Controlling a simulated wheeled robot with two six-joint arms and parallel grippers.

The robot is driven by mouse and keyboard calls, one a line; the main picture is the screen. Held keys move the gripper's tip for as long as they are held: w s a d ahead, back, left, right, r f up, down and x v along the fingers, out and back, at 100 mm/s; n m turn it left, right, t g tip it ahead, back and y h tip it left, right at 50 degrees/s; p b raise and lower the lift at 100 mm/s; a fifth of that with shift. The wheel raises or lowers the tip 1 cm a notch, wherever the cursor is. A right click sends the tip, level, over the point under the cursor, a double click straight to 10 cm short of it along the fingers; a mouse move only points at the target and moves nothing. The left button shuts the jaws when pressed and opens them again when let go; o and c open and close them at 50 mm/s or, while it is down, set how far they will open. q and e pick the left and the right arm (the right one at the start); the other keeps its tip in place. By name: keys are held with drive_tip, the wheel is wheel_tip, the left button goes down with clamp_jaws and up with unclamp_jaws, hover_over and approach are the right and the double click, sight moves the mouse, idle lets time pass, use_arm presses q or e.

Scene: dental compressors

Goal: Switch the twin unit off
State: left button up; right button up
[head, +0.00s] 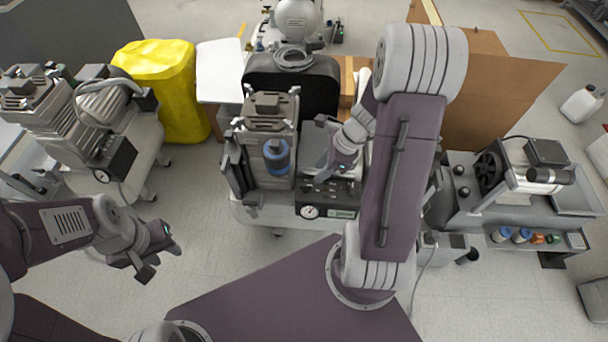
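The centre compressor (268,125) stands on a white tank in front of me, with a blue-banded canister and a dark front panel (326,197) carrying a round gauge and a green label. A second compressor (75,115) at the left has ribbed pump heads, a dark switch box (112,156) and a gauge. I cannot tell for sure which is the twin unit; my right arm hides part of the centre one. My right gripper (326,150) is open above the centre panel, apparently not touching it. My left gripper (160,258) is open and empty over the floor, below the left compressor.
A yellow-covered object (165,85) and a white-topped stand (221,70) are behind. Cardboard boxes (495,90) stand behind my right arm. A grey bench (470,215) with a motor unit (525,170) is at the right. Floor is clear between the left and centre compressors.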

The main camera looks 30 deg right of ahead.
sight(307, 185)
drive_tip(key=b+x, duration=0.6)
drive_tip(key=x, duration=0.3)
drive_tip(key=shift+d, duration=0.15)
clamp_jaws()
